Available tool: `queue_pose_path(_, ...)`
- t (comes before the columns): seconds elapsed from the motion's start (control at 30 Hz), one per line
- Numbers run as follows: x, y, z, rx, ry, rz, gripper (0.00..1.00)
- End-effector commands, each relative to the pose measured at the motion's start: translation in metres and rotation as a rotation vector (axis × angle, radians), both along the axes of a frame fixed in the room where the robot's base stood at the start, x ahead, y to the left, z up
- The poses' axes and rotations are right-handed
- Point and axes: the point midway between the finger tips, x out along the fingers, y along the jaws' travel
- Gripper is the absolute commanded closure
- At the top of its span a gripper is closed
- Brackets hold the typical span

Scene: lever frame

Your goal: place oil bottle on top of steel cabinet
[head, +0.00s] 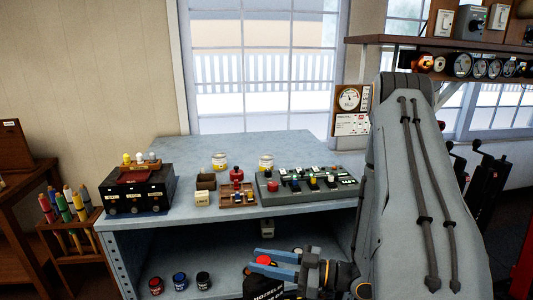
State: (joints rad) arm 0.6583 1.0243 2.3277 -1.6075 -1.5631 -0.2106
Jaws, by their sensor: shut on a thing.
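The steel cabinet (170,228) is grey-blue with an open front and stands in the middle of the head view. Its top (200,148) holds several small objects. The oil bottle (264,286) is black with pale lettering and a red cap, low in the view in front of the cabinet's open front. My gripper (262,262), with blue fingers, is shut on the bottle near its cap, below the level of the cabinet top. The bottle's lower part is cut off by the picture's bottom edge.
The back left of the top is clear. Several small jars (180,281) stand inside. A wooden shelf (440,40) hangs upper right.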

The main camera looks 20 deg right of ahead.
Motion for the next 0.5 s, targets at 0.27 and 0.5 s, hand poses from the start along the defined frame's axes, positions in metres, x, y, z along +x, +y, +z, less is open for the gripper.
queue_pose_path(0.27,-0.007,0.0,0.027,0.002,-0.001,0.0,1.0)
queue_pose_path(0.5,-0.009,0.0,0.035,0.002,-0.001,0.0,1.0)
